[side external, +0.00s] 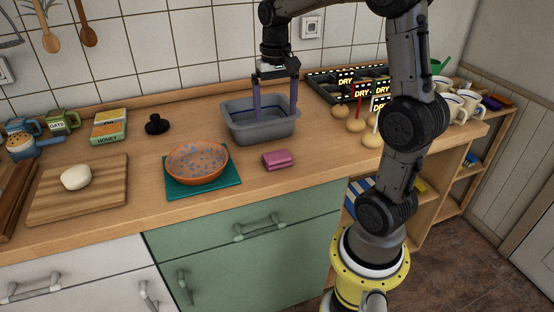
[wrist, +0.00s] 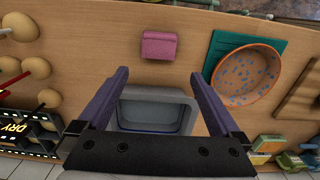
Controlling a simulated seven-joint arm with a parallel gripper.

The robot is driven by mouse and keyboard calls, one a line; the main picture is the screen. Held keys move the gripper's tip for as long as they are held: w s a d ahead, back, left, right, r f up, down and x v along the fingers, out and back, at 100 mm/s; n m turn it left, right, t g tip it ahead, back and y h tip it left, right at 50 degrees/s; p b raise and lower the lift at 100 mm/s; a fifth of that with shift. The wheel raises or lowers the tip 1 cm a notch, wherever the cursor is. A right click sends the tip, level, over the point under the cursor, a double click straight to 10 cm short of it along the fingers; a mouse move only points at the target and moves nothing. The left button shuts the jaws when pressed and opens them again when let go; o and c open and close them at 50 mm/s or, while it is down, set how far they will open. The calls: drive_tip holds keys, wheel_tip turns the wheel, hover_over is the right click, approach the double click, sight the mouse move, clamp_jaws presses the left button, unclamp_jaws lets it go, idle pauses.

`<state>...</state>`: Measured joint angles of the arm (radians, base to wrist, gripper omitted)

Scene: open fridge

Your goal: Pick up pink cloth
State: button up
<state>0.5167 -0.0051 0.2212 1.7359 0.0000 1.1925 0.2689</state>
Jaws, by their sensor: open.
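The pink cloth (side external: 277,160) is a small folded block lying on the wooden counter, in front of the grey tub (side external: 262,138) and to the right of the orange bowl. In the wrist view the pink cloth (wrist: 159,46) lies at the top centre, beyond the fingertips. My gripper (side external: 276,115) is open and empty, pointing down over the grey tub, with its fingers at or inside the tub's opening. In the wrist view my gripper (wrist: 158,78) shows its two fingers spread wide, with the tub (wrist: 152,112) between and beneath them. The gripper is apart from the cloth.
An orange speckled bowl (side external: 197,163) sits on a teal mat (side external: 231,187) left of the cloth. Round brown items (side external: 355,125) and black trays marked DRY (side external: 325,83) stand to the right. A cutting board (side external: 107,198) lies far left. Counter around the cloth is clear.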

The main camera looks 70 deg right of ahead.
sight(277, 155)
drive_tip(key=f, duration=1.3)
drive_tip(key=shift+s+f, duration=0.2)
drive_tip(key=shift+f, duration=0.05)
drive_tip(key=shift+c, duration=0.3)
drive_tip(key=c, duration=0.9)
